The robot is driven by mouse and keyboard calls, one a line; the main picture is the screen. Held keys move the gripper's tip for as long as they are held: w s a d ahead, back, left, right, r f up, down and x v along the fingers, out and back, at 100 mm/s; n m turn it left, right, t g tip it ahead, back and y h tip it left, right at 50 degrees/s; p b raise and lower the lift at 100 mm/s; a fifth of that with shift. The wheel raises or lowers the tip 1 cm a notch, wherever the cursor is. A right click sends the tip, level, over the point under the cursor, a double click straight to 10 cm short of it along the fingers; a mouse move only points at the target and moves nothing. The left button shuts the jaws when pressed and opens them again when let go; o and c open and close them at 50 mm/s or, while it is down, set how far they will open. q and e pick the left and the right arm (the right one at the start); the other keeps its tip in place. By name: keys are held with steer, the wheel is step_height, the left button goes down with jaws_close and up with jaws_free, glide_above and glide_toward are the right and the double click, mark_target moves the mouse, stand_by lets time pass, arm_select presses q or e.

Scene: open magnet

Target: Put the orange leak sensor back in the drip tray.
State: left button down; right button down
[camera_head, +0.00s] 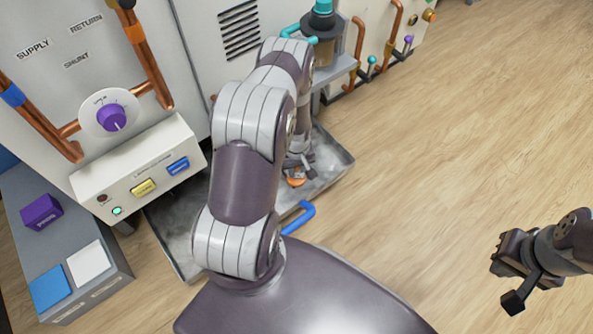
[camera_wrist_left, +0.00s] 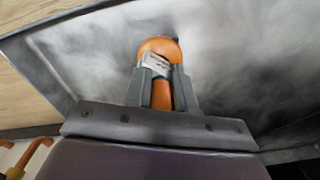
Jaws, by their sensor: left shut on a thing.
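The orange leak sensor (camera_wrist_left: 160,47) is a rounded orange piece with a pale label. In the left wrist view it sits between the two grey fingers of my left gripper (camera_wrist_left: 158,88), which are shut on it. In the head view the sensor (camera_head: 296,181) shows below my left gripper (camera_head: 298,170), over the grey drip tray (camera_head: 335,160). The tray's metal floor also fills the left wrist view (camera_wrist_left: 245,60). I cannot tell whether the sensor touches the tray floor. My right gripper (camera_head: 516,272) hangs above the wood floor at the right; its jaw opening is unclear.
A cabinet with a purple knob (camera_head: 111,117) and a panel with yellow and blue buttons (camera_head: 160,178) stands at the left. A grey box (camera_head: 60,250) with coloured blocks stands at the lower left. Wood floor at right is clear.

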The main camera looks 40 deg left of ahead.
arm_select(q)
steer(key=shift+f, duration=0.1)
steer(key=c, duration=0.9)
jaws_free()
steer(key=shift+c, duration=0.2)
step_height(320, 180, up, 12)
steer(key=p, duration=0.7)
steer(key=shift+f, duration=0.1)
steer(key=s+d+r+m+t, duration=0.1)
steer(key=d+r+m, duration=0.35)
steer(key=r, duration=0.65)
steer(key=d+r+m, duration=0.3)
steer(key=d+r, duration=0.3)
steer(key=r, duration=0.4)
steer(key=s+d+r+m, duration=0.3)
steer(key=s+r, duration=0.3)
steer(key=s, duration=0.1)
steer(key=shift+s+d, duration=0.2)
steer(key=shift+s, duration=0.15)
